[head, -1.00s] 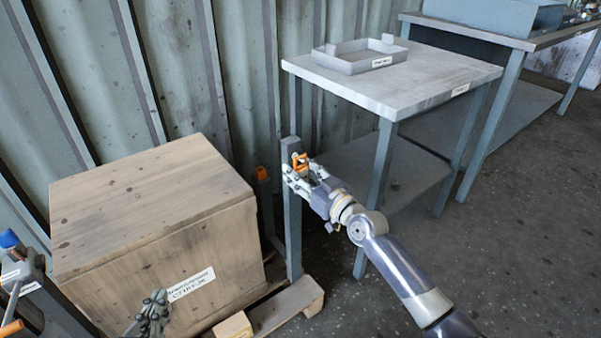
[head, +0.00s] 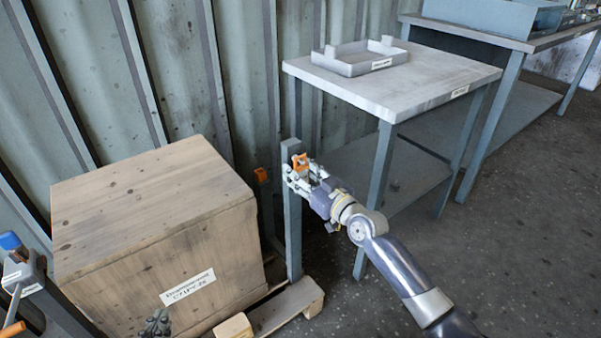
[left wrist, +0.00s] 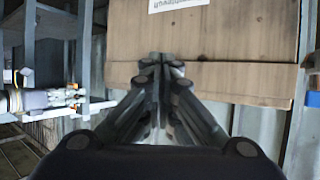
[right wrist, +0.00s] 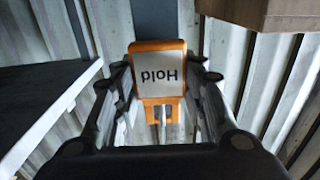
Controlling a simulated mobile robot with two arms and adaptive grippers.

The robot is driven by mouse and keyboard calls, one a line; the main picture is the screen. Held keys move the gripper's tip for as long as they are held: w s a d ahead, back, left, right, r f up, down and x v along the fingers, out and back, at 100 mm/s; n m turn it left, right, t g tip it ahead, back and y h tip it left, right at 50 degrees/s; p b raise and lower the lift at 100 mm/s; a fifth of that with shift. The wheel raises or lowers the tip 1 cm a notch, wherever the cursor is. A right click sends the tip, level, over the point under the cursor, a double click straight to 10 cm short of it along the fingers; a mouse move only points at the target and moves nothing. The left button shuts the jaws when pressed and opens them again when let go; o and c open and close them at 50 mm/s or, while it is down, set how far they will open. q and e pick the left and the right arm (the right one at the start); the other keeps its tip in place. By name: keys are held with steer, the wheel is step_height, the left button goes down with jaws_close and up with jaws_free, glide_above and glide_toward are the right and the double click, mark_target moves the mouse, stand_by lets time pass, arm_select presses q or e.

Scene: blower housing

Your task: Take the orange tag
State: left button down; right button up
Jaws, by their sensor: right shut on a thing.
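The orange tag (head: 299,162) is at the top of a grey-blue post in the head view. In the right wrist view the tag (right wrist: 160,75) has a pale face reading "Hold", upside down. My right gripper (right wrist: 160,92) is shut on it, with fingers on both sides. In the head view my right gripper (head: 298,172) is at the post top; I cannot tell whether the tag still touches the post. My left gripper (head: 157,325) is low in front of the wooden crate, partly cut off by the frame edge. In the left wrist view its fingers (left wrist: 160,62) are together and empty.
The wooden crate (head: 150,215) stands on a pallet (head: 290,305) left of the post. A second orange piece (head: 261,174) is on a post behind. A table (head: 440,75) with a grey tray (head: 360,66) stands right. Open floor (head: 500,250) lies at right.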

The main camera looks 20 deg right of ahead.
mark_target(302, 172)
arm_select(q)
steer(key=shift+s+a+f+g, duration=0.5)
steer(key=shift+s+f+g, duration=0.15)
steer(key=shift+f, duration=0.2)
arm_select(e)
steer(key=shift+r, duration=0.25)
